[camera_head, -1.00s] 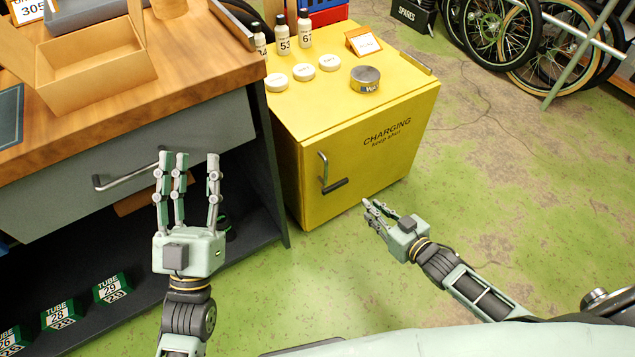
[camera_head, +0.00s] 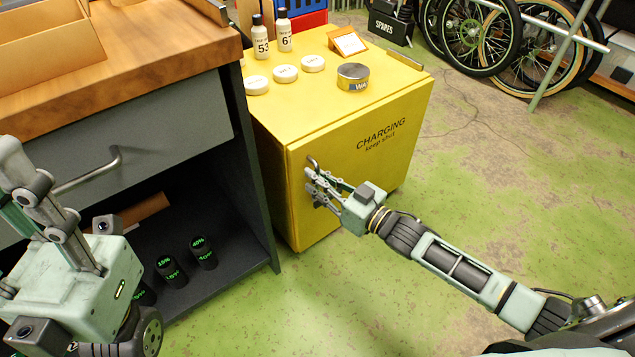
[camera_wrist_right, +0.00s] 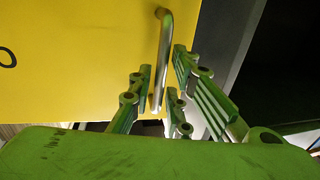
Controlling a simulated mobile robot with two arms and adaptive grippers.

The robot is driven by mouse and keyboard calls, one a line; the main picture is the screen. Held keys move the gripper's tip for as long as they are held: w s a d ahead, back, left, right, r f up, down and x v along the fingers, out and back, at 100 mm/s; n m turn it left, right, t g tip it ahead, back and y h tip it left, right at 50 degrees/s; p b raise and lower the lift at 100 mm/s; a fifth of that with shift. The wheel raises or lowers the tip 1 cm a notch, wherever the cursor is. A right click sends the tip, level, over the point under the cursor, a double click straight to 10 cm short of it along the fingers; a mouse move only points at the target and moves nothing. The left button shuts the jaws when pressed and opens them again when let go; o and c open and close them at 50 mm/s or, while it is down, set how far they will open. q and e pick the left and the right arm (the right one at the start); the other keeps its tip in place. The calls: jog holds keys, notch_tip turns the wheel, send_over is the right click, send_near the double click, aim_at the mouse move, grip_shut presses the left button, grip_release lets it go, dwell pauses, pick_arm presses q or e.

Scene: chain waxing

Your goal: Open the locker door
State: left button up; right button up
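The yellow locker (camera_head: 300,215) stands right of the workbench, its door (camera_head: 395,160) marked "CHARGING keep shut". The door looks shut. My right gripper (camera_head: 318,188) is at the door's metal handle (camera_head: 312,163), hiding most of it in the head view. In the right wrist view, the handle bar (camera_wrist_right: 164,45) runs between the spread fingers of my right gripper (camera_wrist_right: 160,85), one on its left and two on its right. The fingers look open, with a small gap to the bar. My left gripper (camera_head: 45,195) is at the lower left, partly out of frame.
A workbench with a grey drawer (camera_head: 120,130) stands left of the locker, with dark canisters (camera_head: 203,252) on its lower shelf. Bottles (camera_head: 262,38), white pucks (camera_head: 285,74) and a tin (camera_head: 353,77) stand on the locker. Green floor (camera_head: 480,200) is free in front.

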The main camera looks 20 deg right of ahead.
jog(key=shift+w+a, duration=0.2)
jog(key=shift+w, duration=0.15)
grip_shut()
